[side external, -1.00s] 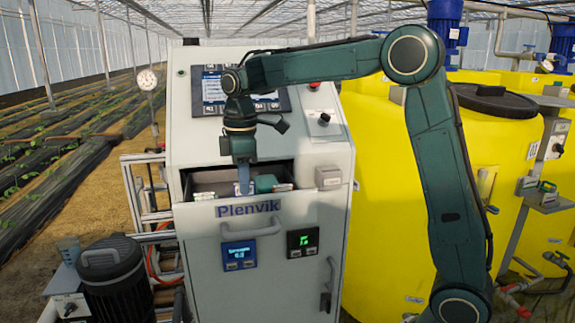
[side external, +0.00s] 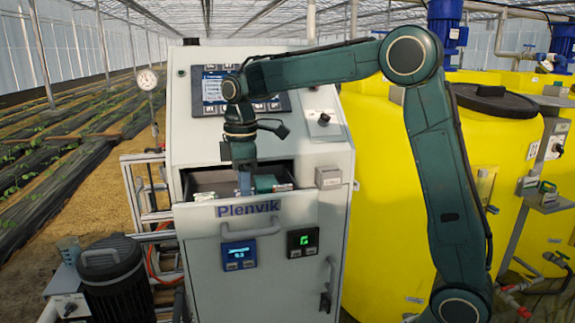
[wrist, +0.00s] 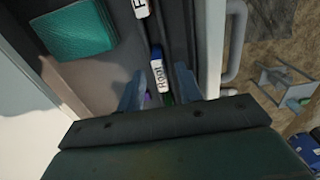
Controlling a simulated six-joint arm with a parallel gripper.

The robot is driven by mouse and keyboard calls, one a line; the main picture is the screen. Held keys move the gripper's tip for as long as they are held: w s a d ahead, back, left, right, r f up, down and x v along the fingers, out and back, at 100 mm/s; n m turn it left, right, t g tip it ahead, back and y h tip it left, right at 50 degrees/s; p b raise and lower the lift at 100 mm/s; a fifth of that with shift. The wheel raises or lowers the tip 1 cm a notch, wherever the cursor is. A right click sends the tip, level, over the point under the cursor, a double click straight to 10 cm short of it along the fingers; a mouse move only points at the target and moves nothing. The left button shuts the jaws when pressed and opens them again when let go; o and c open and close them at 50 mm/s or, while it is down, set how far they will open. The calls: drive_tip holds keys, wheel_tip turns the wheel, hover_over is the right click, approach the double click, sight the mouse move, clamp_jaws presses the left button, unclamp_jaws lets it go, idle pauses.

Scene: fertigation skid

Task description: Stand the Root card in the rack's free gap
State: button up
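The Root card shows in the wrist view by its white "Root" label (wrist: 157,75), standing among dark dividers in the drawer. My gripper (wrist: 158,88) has its two fingers apart, one on each side of the card, with a gap visible between each finger and the label. In the side view my gripper (side external: 244,182) points down into the open drawer. The rack (wrist: 184,45) shows as dark parallel strips; its free gap cannot be made out. The card's lower part is hidden.
Another card with a white label starting with "F" (wrist: 140,8) stands just beyond the Root card. A teal block (wrist: 84,32) lies in the drawer to the left. The drawer front (side external: 228,212) and its handle (side external: 252,228) bound the near side.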

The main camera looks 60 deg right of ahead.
drive_tip(key=shift+r, duration=0.1)
wheel_tip(320, 180, up, 14)
drive_tip(key=shift+f, duration=0.2)
idle(0.8)
idle(0.5)
drive_tip(key=s+a+f+m+t, duration=0.1)
drive_tip(key=s+f+m, duration=0.3)
drive_tip(key=s, duration=0.9)
drive_tip(key=s+a+f+m+t, duration=0.1)
drive_tip(key=s+f+m+t, duration=0.3)
drive_tip(key=s+f, duration=0.5)
drive_tip(key=s+m, duration=0.1)
drive_tip(key=s, duration=0.2)
drive_tip(key=shift+s+f+t, duration=0.2)
drive_tip(key=shift+s+t, duration=0.1)
drive_tip(key=shift+s, duration=0.1)
drive_tip(key=shift+a, duration=0.1)
drive_tip(key=shift+c, duration=0.2)
